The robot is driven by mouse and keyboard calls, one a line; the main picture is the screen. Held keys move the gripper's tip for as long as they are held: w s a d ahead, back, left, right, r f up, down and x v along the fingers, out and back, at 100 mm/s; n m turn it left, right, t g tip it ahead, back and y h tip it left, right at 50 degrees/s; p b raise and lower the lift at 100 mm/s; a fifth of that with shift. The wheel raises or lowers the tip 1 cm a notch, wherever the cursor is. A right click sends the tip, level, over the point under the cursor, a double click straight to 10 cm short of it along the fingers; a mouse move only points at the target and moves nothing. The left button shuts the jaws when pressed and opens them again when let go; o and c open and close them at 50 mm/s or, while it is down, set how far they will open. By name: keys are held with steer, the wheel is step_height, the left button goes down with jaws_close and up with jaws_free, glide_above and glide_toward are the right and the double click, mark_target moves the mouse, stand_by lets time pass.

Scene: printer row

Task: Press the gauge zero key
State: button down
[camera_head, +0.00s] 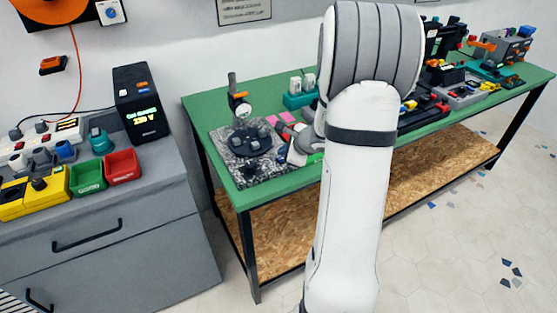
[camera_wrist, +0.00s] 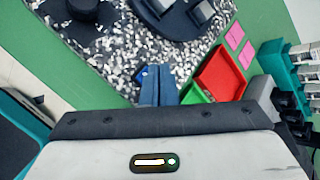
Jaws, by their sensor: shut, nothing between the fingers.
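The gauge (camera_head: 240,98) stands on a dark post above a speckled granite slab (camera_head: 233,160) at the left end of the green table. I cannot pick out its zero key in either view. The granite slab also fills the upper middle of the wrist view (camera_wrist: 95,52), with a dark round fixture (camera_wrist: 180,18) on it. My gripper (camera_wrist: 157,82) is shut and empty, its blue-grey fingers over the slab's near edge. A small blue patch shows beside the fingers; I cannot tell what it is. In the head view my arm partly hides the gripper.
A red bin (camera_wrist: 220,72) and a green bin (camera_wrist: 195,94) lie close right of my fingers. Pink notes (camera_wrist: 235,36) and a teal holder (camera_wrist: 275,65) are further right. A grey cabinet (camera_head: 100,245) stands left of the green table (camera_head: 205,105).

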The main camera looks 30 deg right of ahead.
steer(key=shift+f, duration=0.1)
steer(key=shift+f+b, duration=0.4)
steer(key=shift+b, duration=0.3)
steer(key=shift+f+b, duration=0.3)
steer(key=shift+b, duration=0.2)
stand_by(0.6)
steer(key=shift+r, duration=0.1)
steer(key=shift+r+p, duration=0.55)
steer(key=shift+r, duration=0.15)
step_height(320, 180, up, 5)
steer(key=p, duration=0.4)
stand_by(0.3)
stand_by(0.5)
